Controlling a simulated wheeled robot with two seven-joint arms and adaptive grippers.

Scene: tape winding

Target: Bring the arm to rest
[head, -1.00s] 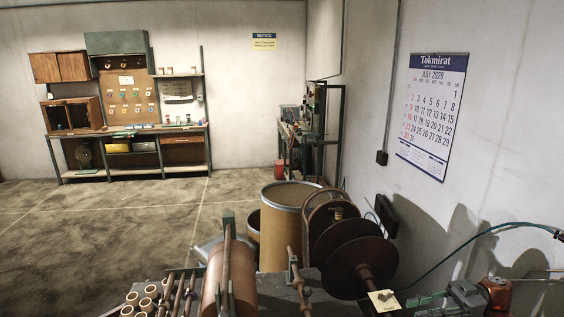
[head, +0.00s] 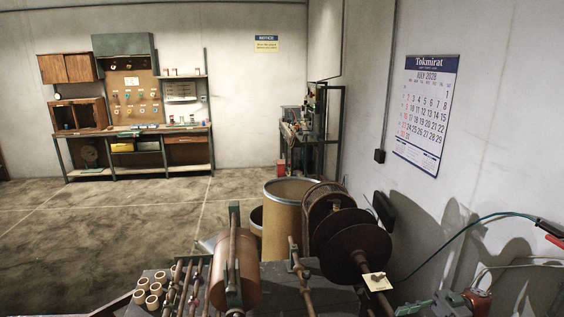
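Neither of my grippers shows in the head view, and I cannot see whether they are open or shut. The winding machine stands at the bottom, with a brown roll (head: 246,275) on a frame and dark round discs (head: 351,245) on a shaft to its right. A small pale tag (head: 376,281) is on that shaft. Several tan cores (head: 141,297) stand at the lower left of the machine.
A tan drum (head: 283,222) stands behind the machine. A workbench (head: 140,133) is at the far wall, and a calendar (head: 425,115) hangs on the right wall. A red and black item (head: 549,230) with a green cable is at the right edge. The floor (head: 110,220) at left is open.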

